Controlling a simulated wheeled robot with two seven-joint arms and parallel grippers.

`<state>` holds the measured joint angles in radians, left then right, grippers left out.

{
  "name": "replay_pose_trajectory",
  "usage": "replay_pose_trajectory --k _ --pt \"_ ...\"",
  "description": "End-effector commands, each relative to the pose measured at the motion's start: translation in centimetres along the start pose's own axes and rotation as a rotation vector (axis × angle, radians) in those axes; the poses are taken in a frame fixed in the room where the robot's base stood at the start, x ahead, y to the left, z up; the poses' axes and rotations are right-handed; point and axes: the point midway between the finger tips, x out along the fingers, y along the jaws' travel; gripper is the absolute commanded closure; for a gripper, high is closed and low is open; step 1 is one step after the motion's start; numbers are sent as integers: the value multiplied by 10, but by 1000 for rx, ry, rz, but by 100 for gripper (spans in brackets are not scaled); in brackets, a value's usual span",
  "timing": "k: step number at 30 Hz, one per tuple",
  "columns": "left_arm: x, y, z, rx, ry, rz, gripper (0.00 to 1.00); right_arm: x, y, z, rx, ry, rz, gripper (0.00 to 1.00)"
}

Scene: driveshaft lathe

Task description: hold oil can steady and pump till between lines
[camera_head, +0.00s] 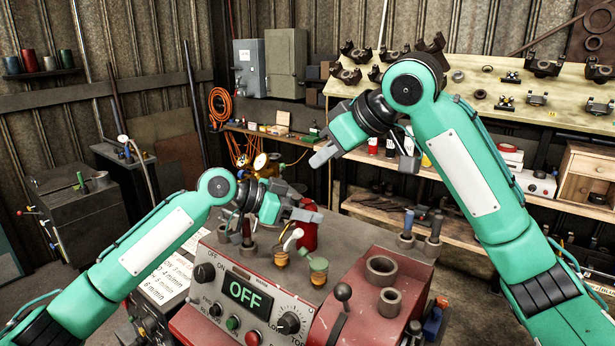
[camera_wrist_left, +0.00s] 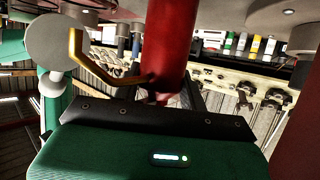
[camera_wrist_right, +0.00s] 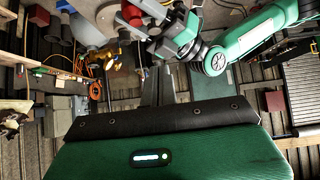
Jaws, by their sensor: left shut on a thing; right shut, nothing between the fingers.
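A red oil can (camera_head: 309,236) stands upright at the back of the red lathe housing, partly hidden by my left gripper. My left gripper (camera_head: 300,213) is shut on the can. In the left wrist view the red can body (camera_wrist_left: 168,45) rises from between my fingers, with a brass-coloured bent lever and a pale round pad (camera_wrist_left: 52,42) beside it. My right gripper (camera_head: 320,158) is shut and empty, raised above and behind the can, apart from it. Two small amber glass cups (camera_head: 281,258) (camera_head: 318,277) stand on the housing; their levels and lines are too small to read.
The control panel (camera_head: 250,295) reads OFF and has knobs and buttons. Grey rings (camera_head: 381,269), a black-knobbed lever (camera_head: 342,293) and dark posts (camera_head: 433,243) stand on the right of the housing. A parts bench (camera_head: 470,115) lies behind my right arm.

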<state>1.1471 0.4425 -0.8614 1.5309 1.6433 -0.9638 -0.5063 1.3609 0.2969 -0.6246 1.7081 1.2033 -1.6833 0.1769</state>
Motion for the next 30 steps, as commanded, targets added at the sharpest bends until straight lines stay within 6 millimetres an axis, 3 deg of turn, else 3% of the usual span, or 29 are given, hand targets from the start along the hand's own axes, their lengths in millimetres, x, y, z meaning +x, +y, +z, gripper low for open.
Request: replay_pose_trajectory --k 3,9,30 --pt "2 1 2 -3 -4 3 84 -21 0 -1 -1 2 2 100" --pt "1 1 2 -3 -3 3 84 -38 0 -1 0 1 0 100" --pt "0 0 2 -2 -3 1 84 -40 -1 -1 -1 3 -1 100"
